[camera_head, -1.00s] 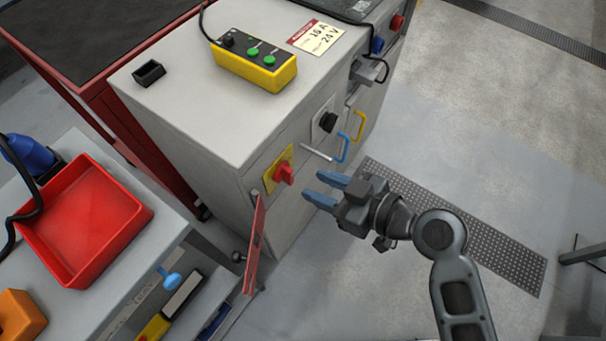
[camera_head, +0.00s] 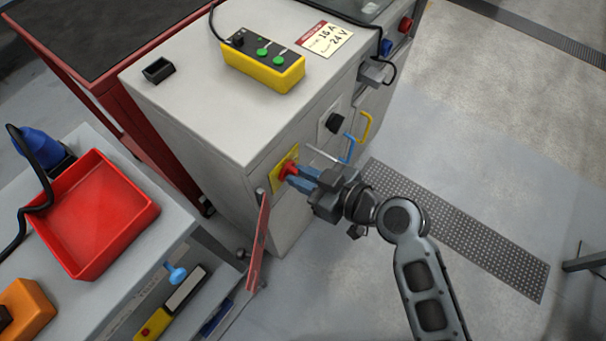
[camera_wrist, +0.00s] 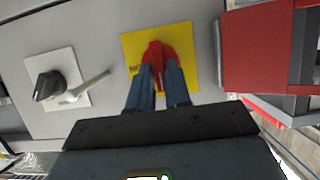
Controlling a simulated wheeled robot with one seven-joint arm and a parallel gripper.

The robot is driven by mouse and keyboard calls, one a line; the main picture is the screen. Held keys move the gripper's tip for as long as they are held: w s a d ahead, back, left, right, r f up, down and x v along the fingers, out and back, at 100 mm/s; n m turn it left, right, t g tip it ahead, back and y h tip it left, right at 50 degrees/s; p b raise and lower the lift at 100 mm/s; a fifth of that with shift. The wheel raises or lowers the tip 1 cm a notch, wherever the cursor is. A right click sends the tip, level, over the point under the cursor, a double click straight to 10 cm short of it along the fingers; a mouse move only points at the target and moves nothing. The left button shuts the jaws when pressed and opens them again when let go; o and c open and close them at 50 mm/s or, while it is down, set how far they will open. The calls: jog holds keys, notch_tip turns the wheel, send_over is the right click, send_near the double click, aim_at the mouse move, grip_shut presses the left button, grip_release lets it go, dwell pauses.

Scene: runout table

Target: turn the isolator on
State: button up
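The isolator is a red rotary handle (camera_head: 288,170) on a yellow plate (camera_head: 278,180), on the front of the grey cabinet. In the wrist view the red handle (camera_wrist: 155,52) stands roughly upright on its yellow plate (camera_wrist: 185,38), with lettering partly hidden at its left. My gripper (camera_head: 300,177) has its blue fingers on either side of the handle, close against it; they look shut on it. In the wrist view the gripper (camera_wrist: 162,75) covers the lower part of the handle.
A red hinged flap (camera_head: 259,240) sticks out beside the isolator. A black knob (camera_head: 335,122) with a pale lever (camera_wrist: 85,88), and blue (camera_head: 348,149) and yellow handles (camera_head: 366,126), are on the other side. A yellow button box (camera_head: 265,68) is on top.

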grip_shut()
jog(key=shift+w+d+f+m+g+y+b, duration=0.2)
jog(key=shift+m+g+y+b, duration=0.55)
jog(key=shift+m, duration=1.45)
jog(key=shift+w+d+f+m+g+y+b, duration=0.3)
jog(key=shift+m+y+b, duration=0.85)
jog(key=shift+m, duration=1.05)
jog(key=shift+w+f+m+g+y+b, duration=0.1)
jog(key=shift+f+m+g+y+b, duration=0.35)
jog(key=shift+m+y, duration=1.3)
jog(key=shift+r+m+h, duration=0.2)
jog(key=shift+m+h, duration=0.15)
jog(key=shift+m, duration=0.3)
jog(key=shift+o, duration=2.2)
grip_release()
